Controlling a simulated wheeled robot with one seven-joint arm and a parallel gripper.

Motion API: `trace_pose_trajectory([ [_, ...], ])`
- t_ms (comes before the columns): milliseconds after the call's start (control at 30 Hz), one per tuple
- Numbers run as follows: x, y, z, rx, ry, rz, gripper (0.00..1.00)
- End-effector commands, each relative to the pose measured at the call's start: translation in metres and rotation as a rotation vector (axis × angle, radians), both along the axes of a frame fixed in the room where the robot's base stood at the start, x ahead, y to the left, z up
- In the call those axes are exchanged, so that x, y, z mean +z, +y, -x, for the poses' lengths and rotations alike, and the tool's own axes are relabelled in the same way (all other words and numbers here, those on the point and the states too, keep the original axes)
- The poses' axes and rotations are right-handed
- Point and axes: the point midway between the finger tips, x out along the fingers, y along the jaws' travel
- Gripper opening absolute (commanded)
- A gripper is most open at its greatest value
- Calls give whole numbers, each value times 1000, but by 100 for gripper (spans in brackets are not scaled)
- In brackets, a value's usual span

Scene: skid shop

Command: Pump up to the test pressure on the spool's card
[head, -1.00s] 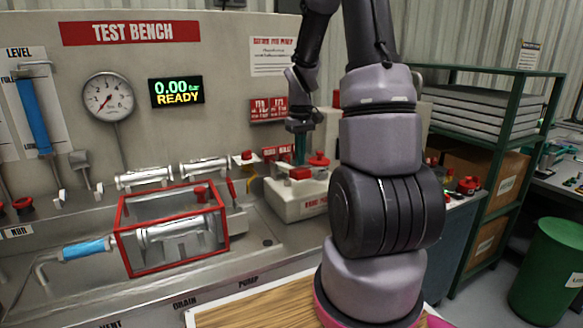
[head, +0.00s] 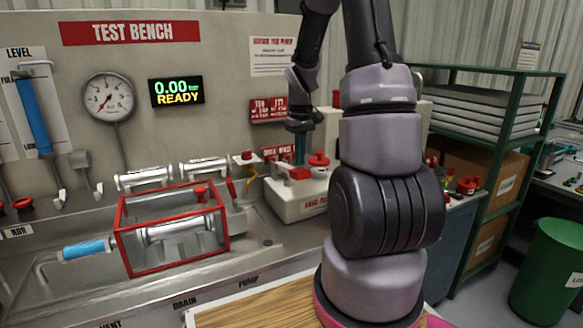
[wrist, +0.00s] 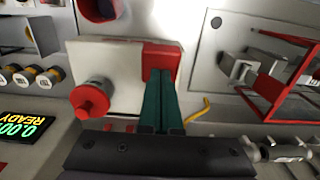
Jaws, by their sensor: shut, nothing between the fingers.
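The hand pump (head: 290,203) is a pale box on the bench, with a red block (head: 300,173) and a red knob (head: 319,159) on top. My gripper (head: 300,163) is shut and empty, its green fingers pointing down at the red block. In the wrist view the fingertips (wrist: 163,75) overlap the red block (wrist: 160,55); I cannot tell if they touch it. The red knob (wrist: 90,100) is beside them. The display (head: 176,93) reads 0.00 and READY. The round gauge (head: 108,97) has a red needle. A metal spool (head: 175,228) lies inside a red-framed guard (head: 123,245). I cannot make out its card.
A blue-sleeved pipe (head: 88,249) is left of the guard. Other metal spools (head: 203,167) lie behind it. A yellow hook-shaped piece (wrist: 207,108) is close to the fingers in the wrist view. A green rack (head: 500,160) stands at right.

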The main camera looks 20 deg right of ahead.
Motion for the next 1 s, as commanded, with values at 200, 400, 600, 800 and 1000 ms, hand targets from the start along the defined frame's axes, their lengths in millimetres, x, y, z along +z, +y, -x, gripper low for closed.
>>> trace_pose_trajectory([
  [200,-2,0,0,0,0,0,0],
  [400,-9,0,0,0,2,-1,0],
  [600,-16,0,0,0,1,-1,0],
  [800,-16,0,0,0,0,0,0],
  [1000,-16,0,0,0,0,0,0],
])
